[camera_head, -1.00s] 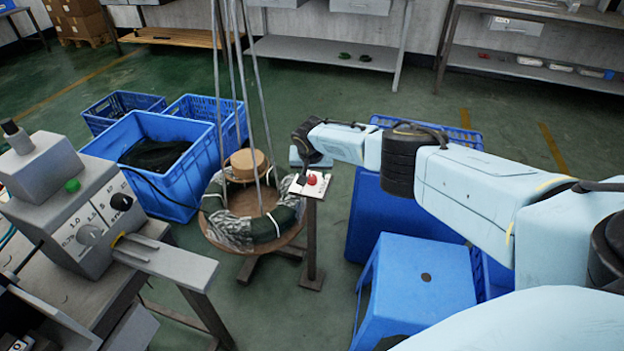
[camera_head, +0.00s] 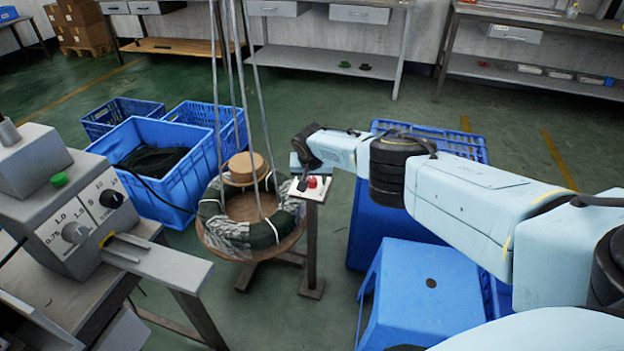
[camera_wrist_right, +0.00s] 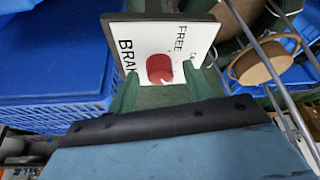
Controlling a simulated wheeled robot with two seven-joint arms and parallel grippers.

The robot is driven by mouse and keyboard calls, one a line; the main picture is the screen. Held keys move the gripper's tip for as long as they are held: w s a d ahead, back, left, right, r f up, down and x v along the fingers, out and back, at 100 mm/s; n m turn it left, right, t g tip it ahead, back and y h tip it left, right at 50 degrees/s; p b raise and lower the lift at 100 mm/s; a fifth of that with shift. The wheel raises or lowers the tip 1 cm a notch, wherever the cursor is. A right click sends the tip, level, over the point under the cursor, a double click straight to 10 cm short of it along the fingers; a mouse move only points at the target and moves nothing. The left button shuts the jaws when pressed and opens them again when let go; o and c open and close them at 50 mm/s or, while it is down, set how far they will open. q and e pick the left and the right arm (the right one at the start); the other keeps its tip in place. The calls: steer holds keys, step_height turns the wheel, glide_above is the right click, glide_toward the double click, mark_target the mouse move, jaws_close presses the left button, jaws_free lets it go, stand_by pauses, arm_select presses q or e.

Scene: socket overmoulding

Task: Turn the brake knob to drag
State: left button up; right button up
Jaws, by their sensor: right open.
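The brake knob (camera_head: 312,182) is a small red knob on a white plate (camera_head: 299,192) on top of a post. In the right wrist view the red knob (camera_wrist_right: 160,68) stands on the white plate (camera_wrist_right: 197,38), which bears the words FREE and BRAKE; the other lettering is partly cut off or hidden. My right gripper (camera_wrist_right: 160,74) is open, with one green finger on either side of the knob; I cannot tell whether they touch it. In the head view my right gripper (camera_head: 306,172) is at the plate, partly hiding it. My left gripper is not in view.
A grey machine with dials (camera_head: 62,210) stands at the left. Blue crates (camera_head: 180,205) and a blue stool (camera_head: 415,290) stand on the floor.

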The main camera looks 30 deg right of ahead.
steer(key=c, duration=1)
steer(key=shift+n, duration=0.3)
steer(key=shift+d+n+t+y, duration=0.1)
steer(key=shift+n+t+y, duration=0.35)
steer(key=shift+n, duration=0.75)
arm_select(q)
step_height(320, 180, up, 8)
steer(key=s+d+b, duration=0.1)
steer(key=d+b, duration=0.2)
steer(key=b, duration=0.1)
arm_select(e)
steer(key=n+y, duration=0.2)
steer(key=n, duration=0.3)
steer(key=shift+d+f, duration=0.15)
steer(key=shift+n+y+b, duration=0.45)
steer(key=shift+n+b, duration=0.25)
steer(key=shift+n, duration=0.5)
steer(key=shift+n+g+y+b, duration=0.25)
steer(key=shift+n+y+b, duration=0.05)
steer(key=shift+n+b, duration=0.45)
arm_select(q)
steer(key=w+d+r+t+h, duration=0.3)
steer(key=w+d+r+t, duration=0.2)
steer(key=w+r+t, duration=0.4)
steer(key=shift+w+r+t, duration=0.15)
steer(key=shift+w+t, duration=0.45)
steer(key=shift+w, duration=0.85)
